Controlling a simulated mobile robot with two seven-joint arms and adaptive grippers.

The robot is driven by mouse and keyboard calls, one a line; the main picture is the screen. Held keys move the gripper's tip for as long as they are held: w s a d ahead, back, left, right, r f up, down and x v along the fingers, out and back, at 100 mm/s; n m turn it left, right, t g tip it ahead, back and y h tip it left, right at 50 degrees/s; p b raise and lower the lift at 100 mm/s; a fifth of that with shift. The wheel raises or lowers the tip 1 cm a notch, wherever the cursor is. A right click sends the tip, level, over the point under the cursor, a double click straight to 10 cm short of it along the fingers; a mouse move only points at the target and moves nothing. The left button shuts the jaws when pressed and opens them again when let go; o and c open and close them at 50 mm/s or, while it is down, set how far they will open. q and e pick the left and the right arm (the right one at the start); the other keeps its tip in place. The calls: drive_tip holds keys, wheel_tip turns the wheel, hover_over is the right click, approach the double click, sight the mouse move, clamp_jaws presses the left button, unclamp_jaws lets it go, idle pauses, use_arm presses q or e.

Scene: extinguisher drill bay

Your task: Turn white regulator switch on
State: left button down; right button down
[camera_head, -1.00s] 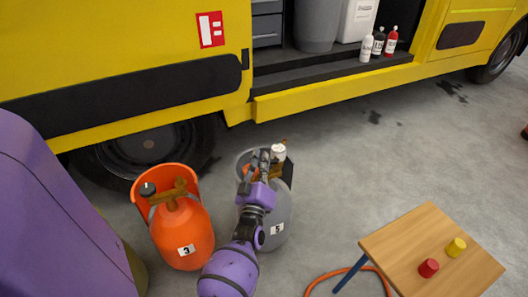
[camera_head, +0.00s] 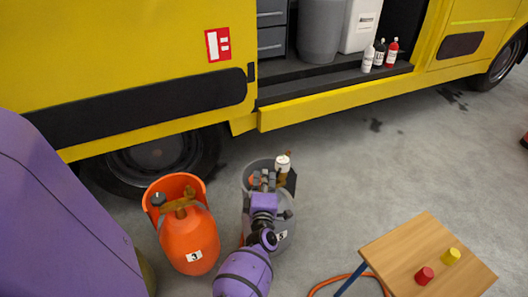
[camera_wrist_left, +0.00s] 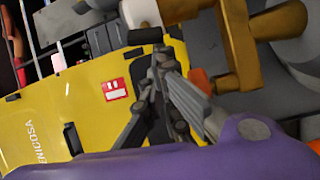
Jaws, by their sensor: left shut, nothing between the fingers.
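The white regulator (camera_head: 283,164) sits on the brass valve at the top of the grey gas cylinder (camera_head: 284,226), beside the orange cylinder. My left gripper (camera_head: 264,178) is over the top of the grey cylinder, just left of the regulator and pointing away from me. Its fingers are shut and empty. In the left wrist view the gripper (camera_wrist_left: 160,72) shows near the middle, with the brass valve (camera_wrist_left: 240,45) to its right and part of a white body, likely the regulator (camera_wrist_left: 140,12), above it. The switch itself cannot be made out. My right gripper is out of view.
An orange cylinder (camera_head: 188,238) stands close on the left. A wooden table (camera_head: 400,248) with a red and a yellow knob stands at the right, an orange hose (camera_head: 325,284) beside it. A yellow truck (camera_head: 130,60) is behind. The floor between cylinder and table is mostly clear.

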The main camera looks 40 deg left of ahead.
use_arm(q)
drive_tip(key=shift+f+n, duration=0.2)
drive_tip(key=shift+n, duration=0.4)
drive_tip(key=shift+a+p, duration=0.1)
drive_tip(key=shift+p, duration=0.2)
